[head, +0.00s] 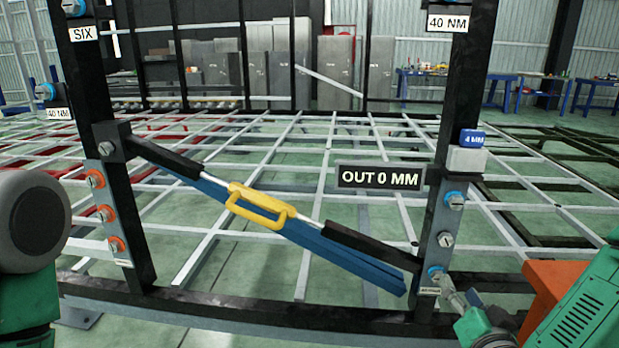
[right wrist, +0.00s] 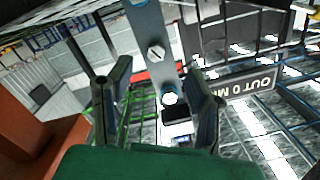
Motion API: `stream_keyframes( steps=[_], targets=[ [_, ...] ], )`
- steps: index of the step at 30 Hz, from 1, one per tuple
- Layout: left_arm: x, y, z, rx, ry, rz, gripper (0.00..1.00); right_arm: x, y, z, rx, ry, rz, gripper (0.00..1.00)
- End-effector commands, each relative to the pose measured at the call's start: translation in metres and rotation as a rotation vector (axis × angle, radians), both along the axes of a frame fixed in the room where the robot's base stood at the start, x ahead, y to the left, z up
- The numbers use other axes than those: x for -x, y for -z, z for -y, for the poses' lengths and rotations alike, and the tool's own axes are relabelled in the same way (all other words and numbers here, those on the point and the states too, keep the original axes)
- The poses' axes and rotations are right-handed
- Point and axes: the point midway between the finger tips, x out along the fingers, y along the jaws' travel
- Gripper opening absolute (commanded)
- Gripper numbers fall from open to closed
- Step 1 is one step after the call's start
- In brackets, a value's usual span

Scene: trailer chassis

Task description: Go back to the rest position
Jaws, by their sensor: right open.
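My right gripper (head: 460,299) is low at the right, beside the foot of the right black post. In the right wrist view its two dark fingers (right wrist: 160,75) stand apart with nothing held between them. A grey plate with slotted bolts (right wrist: 155,52) shows beyond and between the fingers. In the head view this plate (head: 446,220) is on the right post, with a blue-ringed bolt (head: 435,272) near my gripper; I cannot tell whether they touch. My left arm (head: 28,250) enters at the left edge, but its gripper is out of view.
A black frame fills the front, crossed by a slanted rod with a yellow handle (head: 262,203) and a blue bar (head: 330,245). An "OUT 0 MM" sign (head: 381,177) hangs by the right post. An orange block (head: 556,285) is beside my right arm. White chassis beams lie behind.

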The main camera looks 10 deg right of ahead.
Motion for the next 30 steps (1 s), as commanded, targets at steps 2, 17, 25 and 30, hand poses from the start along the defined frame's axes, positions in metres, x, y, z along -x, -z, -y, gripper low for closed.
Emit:
stream_keyframes(
  steps=[2,17,25,30],
  targets=[
    [0.000,-0.012,0.000,0.000,0.000,0.000,0.56,0.010,0.019,-0.026,0.021,-0.100,-0.125,0.47],
    [0.000,-0.078,0.000,0.000,0.000,0.000,0.56,0.250,0.151,-0.063,0.277,-0.578,-1.345,0.47],
    [0.000,-0.080,0.000,0.000,0.000,0.000,0.56,0.274,0.152,-0.052,0.302,-0.578,-1.457,0.47],
    [0.000,-0.080,0.000,0.000,0.000,0.000,0.56,0.274,0.152,-0.053,0.301,-0.578,-1.455,0.47]
  ],
)
